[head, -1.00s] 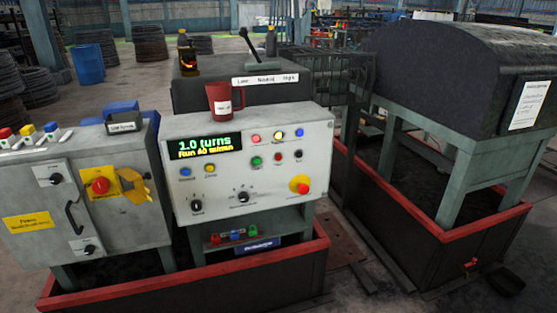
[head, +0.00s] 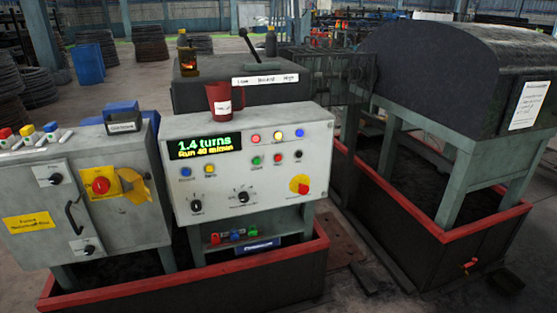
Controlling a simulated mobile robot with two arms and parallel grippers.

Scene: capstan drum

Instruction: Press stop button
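The grey control panel (head: 240,207) stands in the middle of the view. Its display (head: 205,146) reads "1.4 turns" with a run line of about 40 below. A small red button (head: 278,159) sits right of a green button (head: 256,160); their labels are too small to read surely. A larger red mushroom button (head: 303,188) sits on a yellow plate at the panel's lower right. Neither of my grippers is in view, and nothing covers the buttons.
A red mug (head: 222,103) stands on the panel's top edge. A grey cabinet (head: 80,205) with a red rotary switch (head: 100,185) stands at left. A red-rimmed tray (head: 190,283) runs below the panel. A dark hooded machine (head: 450,70) stands at right.

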